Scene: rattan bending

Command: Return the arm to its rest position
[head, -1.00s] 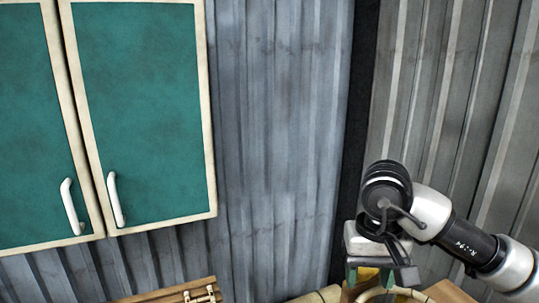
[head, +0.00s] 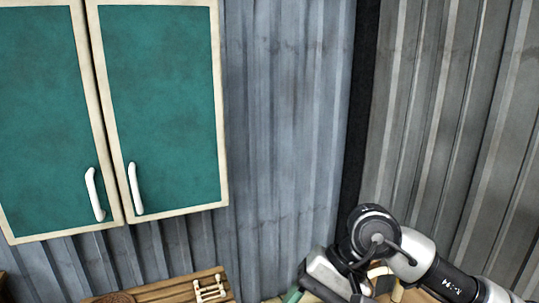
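My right arm comes in from the lower right. Its gripper (head: 328,277) hangs low near the bottom edge, in front of the wall corner. My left arm and gripper are not in view.
A green wall cabinet (head: 160,110) with cream frames and white handles hangs at the upper left, its doors shut. Below it is a slatted wooden surface (head: 165,292) with a pale fitting (head: 209,290) on it. Corrugated metal walls (head: 285,120) stand behind. Space between cabinet and arm looks clear.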

